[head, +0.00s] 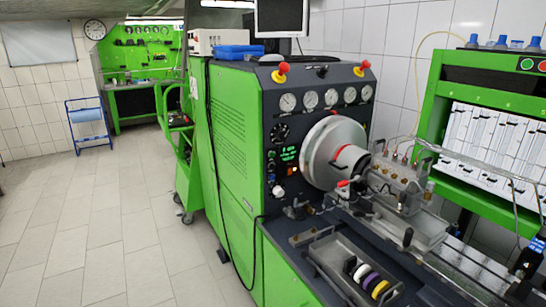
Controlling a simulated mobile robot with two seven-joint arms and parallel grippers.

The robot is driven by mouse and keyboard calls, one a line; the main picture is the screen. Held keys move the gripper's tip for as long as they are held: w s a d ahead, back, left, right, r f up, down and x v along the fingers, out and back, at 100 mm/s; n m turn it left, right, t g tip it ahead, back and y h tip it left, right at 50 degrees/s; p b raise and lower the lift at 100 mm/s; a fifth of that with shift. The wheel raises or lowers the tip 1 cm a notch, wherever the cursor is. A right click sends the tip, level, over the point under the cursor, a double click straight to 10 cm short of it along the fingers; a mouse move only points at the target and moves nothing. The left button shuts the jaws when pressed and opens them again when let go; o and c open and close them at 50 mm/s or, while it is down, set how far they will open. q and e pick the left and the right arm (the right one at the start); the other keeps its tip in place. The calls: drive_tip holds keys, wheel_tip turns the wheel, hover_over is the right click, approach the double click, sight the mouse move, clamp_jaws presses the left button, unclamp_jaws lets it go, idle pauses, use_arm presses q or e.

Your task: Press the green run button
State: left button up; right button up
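A round green button (525,64) with a pale ring is on the dark panel at the top right, on the upper part of the green frame. A red button (542,66) is beside it, at the picture's right edge. I cannot tell which green control is the run button. Neither of my grippers is in view.
Two red knobs on yellow bases (280,73) top the bench. A metal pump (400,180) sits in front of the disc. A grey tray (350,270) with coloured rings lies at the front. A green cart (188,160) stands left; the tiled floor (110,230) there is clear.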

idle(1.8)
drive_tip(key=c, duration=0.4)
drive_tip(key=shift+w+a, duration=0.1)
